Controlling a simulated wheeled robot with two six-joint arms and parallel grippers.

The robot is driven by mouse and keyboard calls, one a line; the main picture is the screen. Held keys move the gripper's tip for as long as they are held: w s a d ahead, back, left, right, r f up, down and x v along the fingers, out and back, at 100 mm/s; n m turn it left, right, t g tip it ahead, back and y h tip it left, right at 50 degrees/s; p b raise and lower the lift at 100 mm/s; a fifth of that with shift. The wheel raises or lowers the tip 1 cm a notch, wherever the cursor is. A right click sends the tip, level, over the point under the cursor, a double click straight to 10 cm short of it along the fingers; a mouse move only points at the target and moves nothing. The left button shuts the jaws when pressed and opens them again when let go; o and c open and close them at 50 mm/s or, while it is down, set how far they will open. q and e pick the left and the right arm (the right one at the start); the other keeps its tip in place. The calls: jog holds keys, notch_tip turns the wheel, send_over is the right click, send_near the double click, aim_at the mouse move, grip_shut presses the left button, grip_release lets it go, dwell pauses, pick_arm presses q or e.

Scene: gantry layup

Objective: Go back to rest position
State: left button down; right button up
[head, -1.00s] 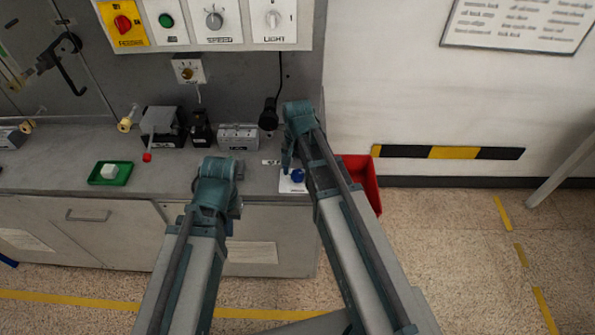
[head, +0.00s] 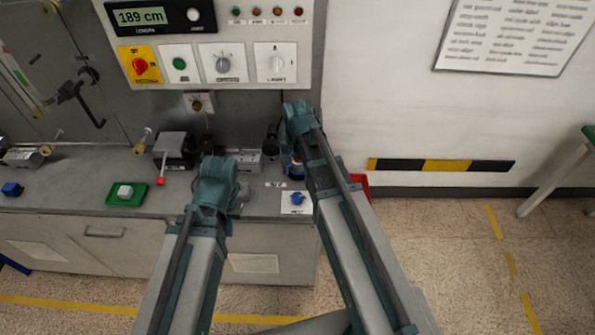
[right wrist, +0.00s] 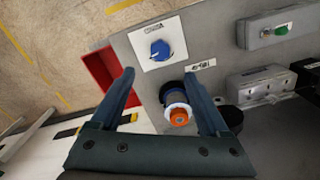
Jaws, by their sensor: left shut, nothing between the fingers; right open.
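My left gripper (head: 236,203) hangs over the front part of the grey bench, mostly hidden behind its own wrist; it is shut and holds nothing. My right gripper (head: 289,160) points down near the bench's right end, partly hidden by its arm. In the right wrist view its two fingers (right wrist: 160,86) are apart. A small round thing with an orange top, white ring and dark blue body (right wrist: 178,114) shows between the fingers in that view, not gripped.
A blue knob on a white plate (head: 297,198) is at the bench's front right. A red bin (right wrist: 107,80) sits beside that end. A green tray with a white block (head: 112,194) is at left. A control panel (head: 221,64) stands behind.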

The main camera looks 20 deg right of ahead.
pick_arm(q)
jog(key=shift+r+p, duration=0.4)
jog(key=shift+r, duration=0.45)
pick_arm(e)
jog(key=shift+r, duration=0.9)
pick_arm(q)
notch_tip(320, 180, down, 4)
jog(key=b, duration=0.4)
pick_arm(e)
jog(key=s+a+f+n+h, duration=0.1)
jog(key=s+a+f+n, duration=0.2)
jog(key=s+a+n, duration=0.7)
jog(key=s+n, duration=0.1)
jog(key=s, duration=0.3)
jog(key=shift+a+f+n, duration=0.2)
jog(key=shift+f+n, duration=0.2)
